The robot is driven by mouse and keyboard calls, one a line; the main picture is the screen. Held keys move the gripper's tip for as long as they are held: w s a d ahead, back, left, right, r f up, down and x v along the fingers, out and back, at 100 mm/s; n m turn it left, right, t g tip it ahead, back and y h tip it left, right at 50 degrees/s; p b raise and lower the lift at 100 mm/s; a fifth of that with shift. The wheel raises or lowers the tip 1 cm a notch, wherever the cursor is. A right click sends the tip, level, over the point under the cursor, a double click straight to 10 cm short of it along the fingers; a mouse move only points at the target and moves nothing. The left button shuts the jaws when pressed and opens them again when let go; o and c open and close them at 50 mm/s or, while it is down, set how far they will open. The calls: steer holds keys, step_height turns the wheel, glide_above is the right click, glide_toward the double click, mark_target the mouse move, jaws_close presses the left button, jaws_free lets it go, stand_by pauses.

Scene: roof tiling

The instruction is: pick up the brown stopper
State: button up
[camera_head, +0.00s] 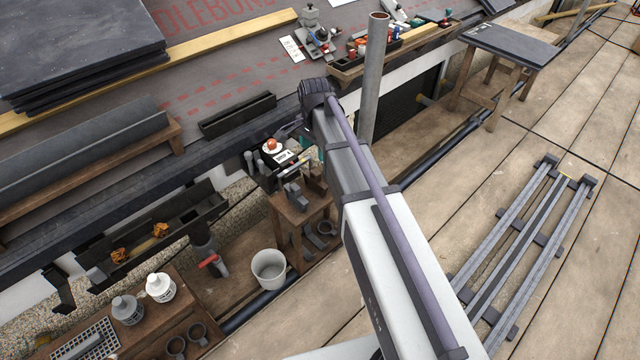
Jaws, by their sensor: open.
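I cannot pick out the brown stopper with certainty in the head view. My arm runs from the bottom right up to the centre and ends in a dark joint beside the gutter edge. A small wooden stand (283,222) below the joint bears a dark box with a white label (282,157), a red-orange knob (272,145) and several small grey and brown pieces. My arm hides the right side of this stand.
A grey vertical pole (372,80) stands close behind my arm. A white bucket (269,268) is below the stand. A tool tray (350,70) lies on the roof. A ladder-like frame (525,245) lies on the planks at right.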

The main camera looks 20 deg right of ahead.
mark_target(315, 172)
step_height(315, 172, down, 11)
steer(key=b, duration=0.9)
steer(key=shift+s+a+r, duration=0.1)
steer(key=shift+r, duration=0.35)
steer(key=c, duration=1)
step_height(315, 172, up, 10)
steer(key=p, duration=1)
steer(key=shift+r, duration=0.2)
steer(key=shift+f, duration=0.1)
